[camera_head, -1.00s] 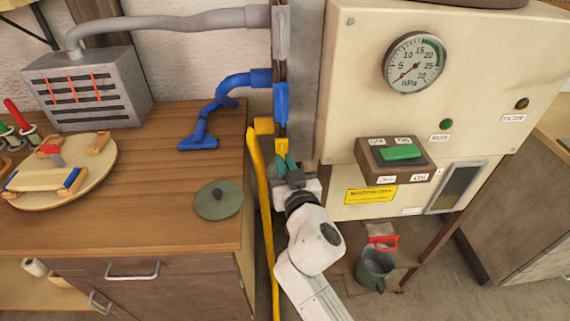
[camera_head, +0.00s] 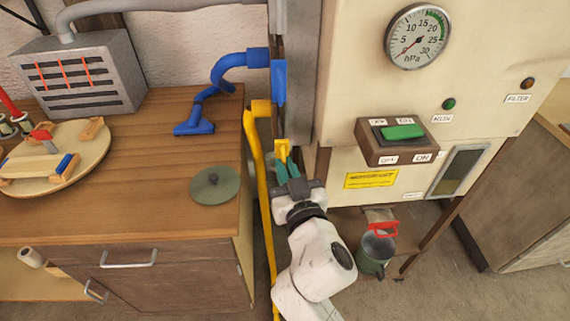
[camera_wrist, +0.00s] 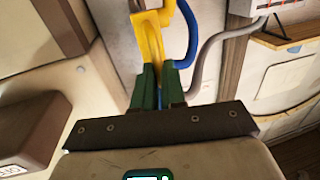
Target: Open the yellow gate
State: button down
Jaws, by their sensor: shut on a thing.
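The yellow gate (camera_head: 283,149) is a small yellow piece on the grey upright duct, below the blue gate (camera_head: 279,82). A clear gap separates it from the blue gate. My gripper (camera_head: 286,166) has green fingers and is shut on the lower end of the yellow gate. In the wrist view the yellow gate (camera_wrist: 151,45) rises from between the fingertips of my gripper (camera_wrist: 158,78). The fingers hide the gripped part.
A yellow hose (camera_head: 262,200) hangs left of my arm, beside the wooden cabinet (camera_head: 150,215). A blue hose (camera_head: 218,78) lies above the worktop. The cream machine (camera_head: 345,85), with a gauge (camera_head: 418,37) and green switch (camera_head: 403,132), stands close on the right.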

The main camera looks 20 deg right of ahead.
jog(key=shift+r, duration=0.1)
jog(key=c, duration=1.2)
grip_release()
jog(key=shift+s+a+b, duration=0.25)
jog(key=shift+s+b, duration=0.2)
jog(key=shift+s, duration=1.35)
jog(key=shift+s+a+b, duration=0.2)
jog(key=shift+s+b, duration=0.25)
jog(key=shift+s, duration=1.3)
jog(key=shift+s+a+b, duration=0.25)
jog(key=shift+s+b, duration=0.2)
jog(key=shift+s, duration=1.35)
